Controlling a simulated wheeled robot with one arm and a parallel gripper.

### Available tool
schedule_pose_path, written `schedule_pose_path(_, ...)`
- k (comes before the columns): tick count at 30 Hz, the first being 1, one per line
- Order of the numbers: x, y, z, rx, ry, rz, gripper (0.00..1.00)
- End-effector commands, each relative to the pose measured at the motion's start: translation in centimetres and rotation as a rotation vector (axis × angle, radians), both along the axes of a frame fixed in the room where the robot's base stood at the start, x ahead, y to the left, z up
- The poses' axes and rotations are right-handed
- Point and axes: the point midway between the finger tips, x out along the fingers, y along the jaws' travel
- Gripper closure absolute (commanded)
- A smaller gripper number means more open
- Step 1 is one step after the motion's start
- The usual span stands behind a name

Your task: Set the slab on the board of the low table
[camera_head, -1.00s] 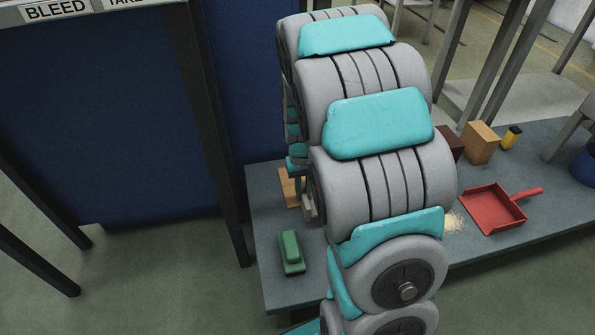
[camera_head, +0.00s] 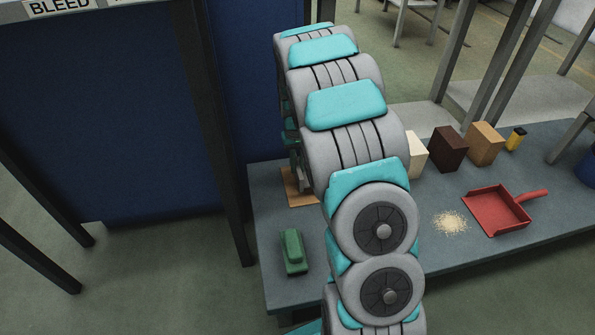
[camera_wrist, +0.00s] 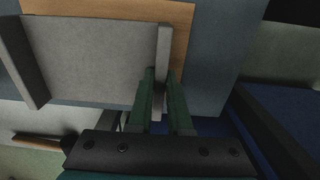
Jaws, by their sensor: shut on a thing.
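The low table (camera_head: 290,225) is a grey-blue top. Its wooden board (camera_head: 300,190) lies near the left end, partly hidden behind my arm, and also shows in the wrist view (camera_wrist: 182,22). The slab (camera_wrist: 95,55) is a grey flat piece with upright edges left and right, seen over the board in the wrist view. My gripper (camera_wrist: 163,76) has its green fingers closed on the slab's right edge. I cannot tell whether the slab touches the board. In the head view my gripper is mostly hidden behind my arm.
A green brush-like block (camera_head: 293,252) lies in front of the board. To the right are a cream block (camera_head: 415,157), dark brown block (camera_head: 448,150), tan block (camera_head: 485,144), crumbs (camera_head: 450,223) and a red dustpan (camera_head: 497,211). A dark post (camera_head: 212,130) stands left of the table.

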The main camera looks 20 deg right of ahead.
Motion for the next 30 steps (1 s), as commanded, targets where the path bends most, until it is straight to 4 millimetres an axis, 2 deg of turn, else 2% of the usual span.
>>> schedule_pose_path(3,-0.1,0.0,-1.9,0.0,0.004,-0.001,1.0)
schedule_pose_path(5,-0.2,0.0,-2.4,0.001,0.004,-0.001,1.0)
schedule_pose_path(17,-0.1,0.0,-2.8,0.0,0.001,0.0,1.0)
schedule_pose_path(18,-0.1,0.0,-2.8,0.0,0.001,0.0,0.78)
schedule_pose_path(24,-0.1,0.0,-2.8,0.0,0.001,0.0,0.56)
schedule_pose_path(25,-0.1,0.0,-2.8,0.0,0.001,0.0,0.53)
schedule_pose_path(30,-0.1,0.0,-2.8,0.0,0.001,0.0,0.53)
